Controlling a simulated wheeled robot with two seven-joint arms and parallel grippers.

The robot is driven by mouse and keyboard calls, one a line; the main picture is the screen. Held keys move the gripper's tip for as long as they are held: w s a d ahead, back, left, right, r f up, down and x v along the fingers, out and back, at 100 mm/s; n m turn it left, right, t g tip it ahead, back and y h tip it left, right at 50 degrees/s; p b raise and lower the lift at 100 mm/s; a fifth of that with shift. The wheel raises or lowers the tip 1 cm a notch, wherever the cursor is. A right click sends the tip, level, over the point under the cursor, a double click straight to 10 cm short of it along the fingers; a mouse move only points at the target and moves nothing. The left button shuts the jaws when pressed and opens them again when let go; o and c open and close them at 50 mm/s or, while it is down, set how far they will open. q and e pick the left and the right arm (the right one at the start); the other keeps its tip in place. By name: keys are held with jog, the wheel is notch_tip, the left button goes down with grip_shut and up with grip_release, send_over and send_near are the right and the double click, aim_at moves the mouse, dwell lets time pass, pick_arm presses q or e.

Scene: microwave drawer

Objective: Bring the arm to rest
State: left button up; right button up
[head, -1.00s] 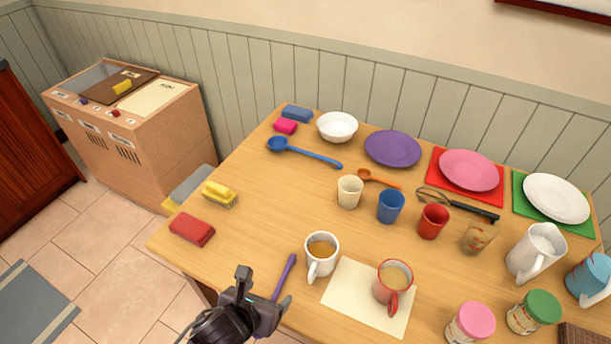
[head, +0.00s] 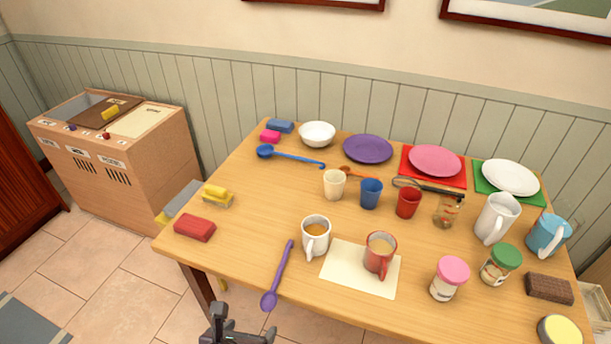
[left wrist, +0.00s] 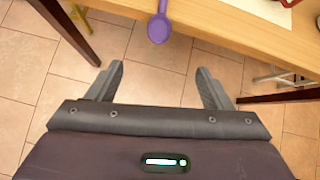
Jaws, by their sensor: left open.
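My left gripper (head: 238,330) shows at the bottom edge of the head view, below the table's front edge and apart from the table. In the left wrist view its two fingers (left wrist: 160,85) are spread wide with only floor tiles between them, so it is open and empty. A purple spoon (head: 277,275) lies on the table with its bowl at the front edge; its bowl also shows ahead of the fingers in the left wrist view (left wrist: 159,28). My right gripper is in neither view.
The wooden table (head: 250,220) holds a white mug (head: 316,237), a red mug (head: 380,254) on a cream mat (head: 340,272), a red block (head: 195,229), cups, plates and jars. A bin cabinet (head: 120,150) stands at the left. Floor is free before the table.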

pick_arm(q)
notch_tip(320, 180, up, 4)
jog(key=w+d+n+g, duration=0.1)
jog(key=d+n, duration=0.1)
jog(key=n, duration=1.1)
jog(key=s+a+r+n+g+y, duration=0.1)
jog(key=s+a+n+g, duration=0.3)
jog(key=n, duration=0.7)
jog(key=s+a+n+y, duration=0.1)
jog(key=a+n, duration=0.5)
jog(key=n, duration=0.6)
notch_tip(320, 180, down, 30)
jog(key=s+g, duration=0.1)
jog(key=s, duration=0.1)
jog(key=s+a+f+g, duration=0.1)
jog(key=s+a+f, duration=0.2)
jog(key=s+f, duration=1.5)
jog(key=shift+s+m+g, duration=0.3)
jog(key=shift+s+m, duration=0.1)
jog(key=shift+s, duration=0.35)
jog(key=shift+a, duration=0.1)
